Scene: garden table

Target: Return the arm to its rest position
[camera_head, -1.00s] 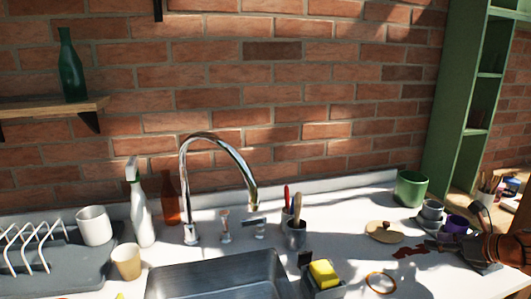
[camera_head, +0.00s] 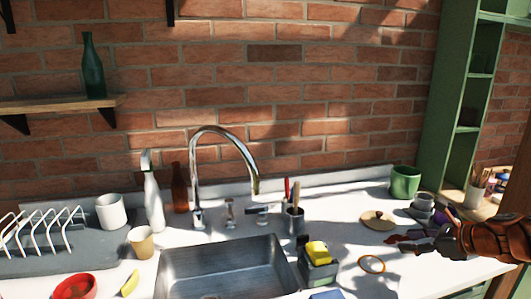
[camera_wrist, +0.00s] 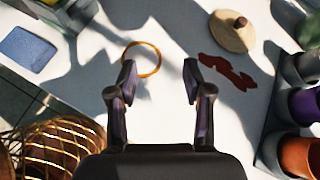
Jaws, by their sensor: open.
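My gripper (camera_head: 408,241) reaches in from the right edge of the head view, above the right part of the white counter (camera_head: 340,222). In the wrist view my gripper (camera_wrist: 158,78) has its two fingers wide apart with nothing between them. An orange ring (camera_wrist: 155,66) lies on the counter just beyond the fingertips. The ring also shows in the head view (camera_head: 371,271), lower left of the gripper. A round wooden lid (camera_wrist: 232,32) and a reddish-brown flat patch (camera_wrist: 228,71) lie to the right of the fingers.
The head view shows a sink (camera_head: 225,268), a tall faucet (camera_head: 196,180), a green pot (camera_head: 405,181) and a green shelf (camera_head: 455,110). Bare counter lies under the gripper.

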